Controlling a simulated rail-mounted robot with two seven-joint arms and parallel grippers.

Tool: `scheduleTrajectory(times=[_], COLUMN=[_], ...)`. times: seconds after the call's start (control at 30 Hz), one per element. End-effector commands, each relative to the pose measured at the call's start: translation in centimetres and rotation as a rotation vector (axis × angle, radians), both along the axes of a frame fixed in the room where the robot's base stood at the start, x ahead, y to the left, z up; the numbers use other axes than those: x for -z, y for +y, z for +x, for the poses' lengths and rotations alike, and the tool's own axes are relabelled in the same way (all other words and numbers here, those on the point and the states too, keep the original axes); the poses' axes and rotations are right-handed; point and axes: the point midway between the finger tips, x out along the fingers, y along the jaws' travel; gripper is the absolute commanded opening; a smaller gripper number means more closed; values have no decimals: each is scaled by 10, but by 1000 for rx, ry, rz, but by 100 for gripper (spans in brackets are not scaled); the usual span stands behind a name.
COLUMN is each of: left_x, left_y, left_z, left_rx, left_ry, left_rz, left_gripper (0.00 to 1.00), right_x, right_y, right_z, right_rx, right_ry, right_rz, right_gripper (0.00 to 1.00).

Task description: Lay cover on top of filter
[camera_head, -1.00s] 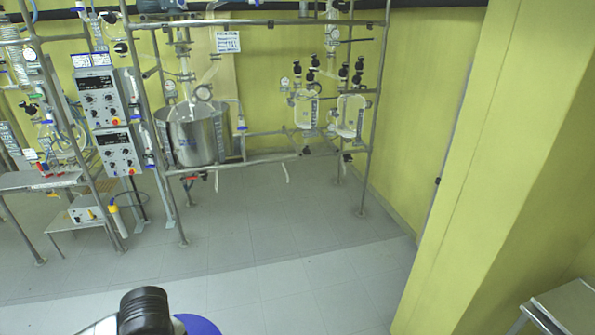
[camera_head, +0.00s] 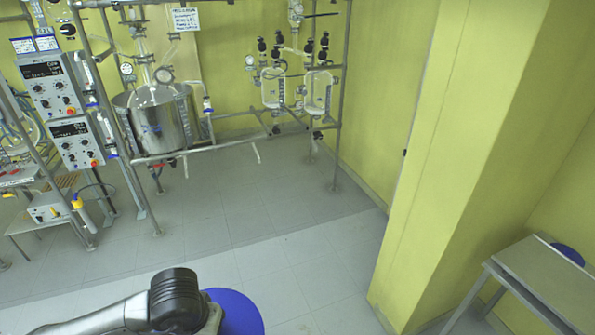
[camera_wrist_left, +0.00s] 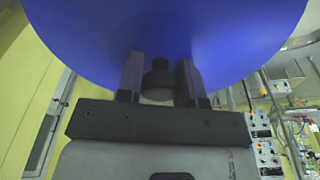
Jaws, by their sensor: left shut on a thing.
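The cover is a large round blue disc (camera_wrist_left: 200,25) with a dark knob (camera_wrist_left: 158,80) in the left wrist view. My left gripper (camera_wrist_left: 160,88) is shut on this knob, one finger on each side, and holds the disc. In the head view part of the blue disc (camera_head: 238,312) shows at the bottom edge beside my left arm, which hides the rest of it and the fingers. I cannot make out the filter for certain. Another blue round thing (camera_head: 568,254) lies on the table at the right, partly in view. My right gripper is not in view.
A metal table (camera_head: 550,280) stands at the right, beyond a yellow wall corner (camera_head: 440,170) that juts out. A steel vessel (camera_head: 158,122) and glass reactors (camera_head: 318,92) hang on a pipe frame at the back. The grey floor (camera_head: 250,220) between is clear.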

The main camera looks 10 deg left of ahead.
Motion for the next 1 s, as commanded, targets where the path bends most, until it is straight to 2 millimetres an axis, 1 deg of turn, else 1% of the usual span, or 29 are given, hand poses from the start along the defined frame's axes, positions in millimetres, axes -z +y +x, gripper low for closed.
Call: scheduleTrajectory(times=[0.03, 0.07, 0.1, 0.17, 0.2, 0.23, 0.4, 0.5, 0.6, 0.8, 0.9, 1.0], left_x=[-19, -30, -46, -72, -93, -107, -157, -187, -214, -257, -273, -284], left_y=[-10, -14, -19, -22, -20, -21, -25, -26, -25, -23, -22, -21], left_z=[10, 15, 21, 31, 33, 29, 21, 15, 10, -1, -5, -9], left_rx=[21, 32, 41, 46, 46, 51, 66, 71, 70, 63, 56, 51], left_ry=[-11, -12, -12, -11, -9, -10, -21, -25, -25, -17, -12, -7], left_rz=[0, -1, -1, -2, 1, 5, 9, 10, 10, 7, 5, 4], left_gripper=[7, 7, 7, 7, 7, 7, 7, 7, 7, 7, 7, 7], right_x=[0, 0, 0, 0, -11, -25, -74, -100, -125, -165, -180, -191], right_y=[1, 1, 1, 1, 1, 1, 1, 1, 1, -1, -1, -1], right_z=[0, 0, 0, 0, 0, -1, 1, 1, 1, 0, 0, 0], right_rx=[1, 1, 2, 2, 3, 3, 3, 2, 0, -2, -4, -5], right_ry=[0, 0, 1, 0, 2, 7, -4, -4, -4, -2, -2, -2], right_rz=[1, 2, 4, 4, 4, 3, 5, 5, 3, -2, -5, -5], right_gripper=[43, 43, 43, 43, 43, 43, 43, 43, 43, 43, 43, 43])
